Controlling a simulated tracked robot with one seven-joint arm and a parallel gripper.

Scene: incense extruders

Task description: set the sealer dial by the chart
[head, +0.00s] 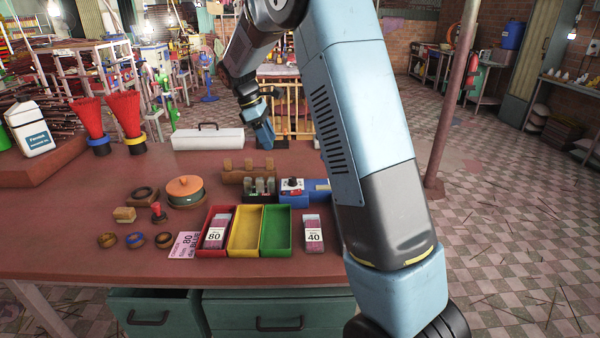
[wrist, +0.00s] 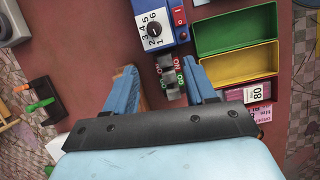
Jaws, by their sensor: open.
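The sealer is a blue box (head: 314,190) on the red-brown table, with a dark dial on a white plate (head: 292,184). In the wrist view, the dial (wrist: 154,29) sits on a plate numbered along one side, beside a red switch panel (wrist: 180,16); I cannot tell the pointer's exact number. My gripper (head: 265,141) hangs behind the sealer, apart from it. In the wrist view my gripper (wrist: 166,78) is open and empty, its fingers below the dial in the picture. I cannot make out a chart; a pink card (head: 184,245) reads 80.
Red (head: 207,249), yellow (head: 245,232) and green (head: 277,232) trays line the front, with packs marked 80 (head: 216,230) and 40 (head: 313,233). A dark rack of GO/NO blocks (head: 260,188) adjoins the sealer.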

